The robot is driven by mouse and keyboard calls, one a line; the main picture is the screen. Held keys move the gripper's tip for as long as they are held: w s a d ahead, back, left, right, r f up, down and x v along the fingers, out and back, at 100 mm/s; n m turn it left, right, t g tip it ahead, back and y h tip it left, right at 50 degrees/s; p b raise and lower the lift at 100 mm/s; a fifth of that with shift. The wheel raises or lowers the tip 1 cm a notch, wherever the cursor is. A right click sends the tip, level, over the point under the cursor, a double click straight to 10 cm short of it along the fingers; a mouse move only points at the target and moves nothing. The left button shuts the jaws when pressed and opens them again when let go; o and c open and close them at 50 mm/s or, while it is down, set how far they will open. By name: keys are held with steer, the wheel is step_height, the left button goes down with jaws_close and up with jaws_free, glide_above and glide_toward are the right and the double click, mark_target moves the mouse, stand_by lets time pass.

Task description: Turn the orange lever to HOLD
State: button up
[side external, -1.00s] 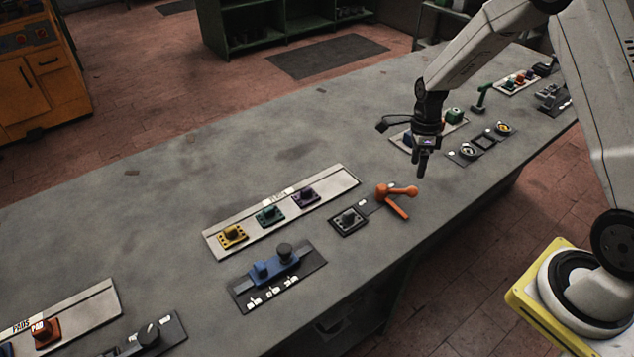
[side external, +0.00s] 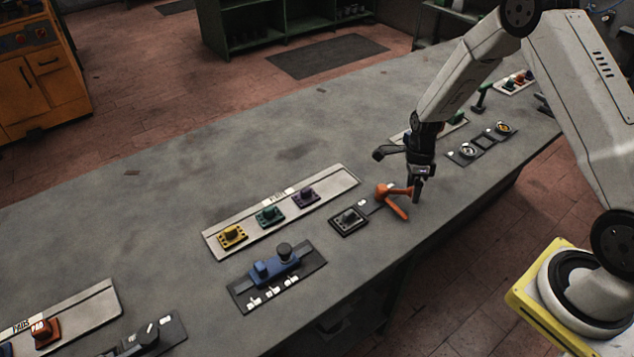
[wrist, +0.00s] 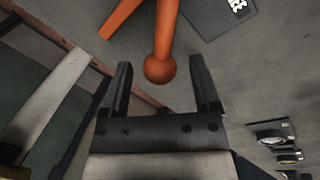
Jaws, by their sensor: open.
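The orange lever (side external: 394,201) is on the bench, on a dark plate (side external: 371,204), with one arm pointing right and another toward the bench's front edge. My gripper (side external: 418,198) is low at the end of the right-pointing arm. In the wrist view, my gripper (wrist: 164,82) is open, and the ball end of the orange lever (wrist: 159,68) lies between the fingertips, with a gap on both sides. A small white label (wrist: 237,5) with dark lettering shows on the plate; I cannot read it.
A dark pad block (side external: 348,221) sits left of the lever. A pale rack (side external: 322,192) holds yellow, green and purple pads. A blue slider unit (side external: 276,265) stands nearer the front. Round gauges (side external: 468,151) lie beyond my gripper.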

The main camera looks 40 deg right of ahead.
steer(key=shift+f, duration=0.2)
jaws_close()
stand_by(1.4)
